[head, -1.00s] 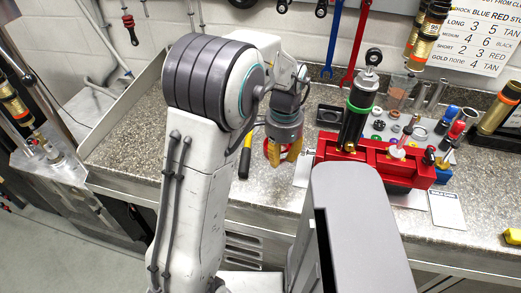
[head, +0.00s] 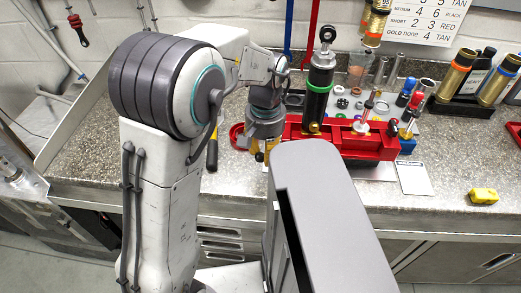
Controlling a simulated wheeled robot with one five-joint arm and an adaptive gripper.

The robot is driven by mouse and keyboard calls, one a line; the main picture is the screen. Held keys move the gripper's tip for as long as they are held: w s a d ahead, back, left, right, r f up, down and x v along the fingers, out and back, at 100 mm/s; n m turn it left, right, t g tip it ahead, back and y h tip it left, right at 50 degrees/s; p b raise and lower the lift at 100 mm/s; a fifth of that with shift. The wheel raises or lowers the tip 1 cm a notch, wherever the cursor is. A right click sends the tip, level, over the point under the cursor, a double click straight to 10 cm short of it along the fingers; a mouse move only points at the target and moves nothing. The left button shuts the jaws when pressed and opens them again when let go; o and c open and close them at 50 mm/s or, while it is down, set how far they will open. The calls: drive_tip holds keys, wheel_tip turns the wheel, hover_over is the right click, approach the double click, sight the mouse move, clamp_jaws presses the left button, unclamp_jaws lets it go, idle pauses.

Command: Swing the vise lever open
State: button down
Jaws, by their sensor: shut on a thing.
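The red vise (head: 352,148) stands on the counter, right of my gripper. A black shock absorber (head: 317,85) with a green ring stands upright in it. My gripper (head: 262,155) is low at the left end of the vise, pointing down, its yellow fingers partly showing. It is shut on what seems to be the vise lever. The lever and the contact are hidden behind the gripper and the grey part of my body, so the lever's angle cannot be told. A red curved piece (head: 238,136) shows just left of the gripper.
A yellow and black handle (head: 212,152) lies left of my gripper. Small parts and bottles crowd the counter behind the vise. The counter's left part is clear.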

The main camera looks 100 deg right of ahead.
drive_tip(key=shift+s+a+f+n, duration=0.1)
drive_tip(key=shift+a+f+n, duration=0.1)
drive_tip(key=shift+f+n, duration=0.1)
idle(0.4)
drive_tip(key=c, duration=1.1)
unclamp_jaws()
drive_tip(key=shift+r, duration=0.15)
drive_tip(key=shift+o, duration=0.2)
drive_tip(key=shift+s+d+r, duration=0.1)
drive_tip(key=shift+r, duration=0.05)
wheel_tip(320, 180, up, 12)
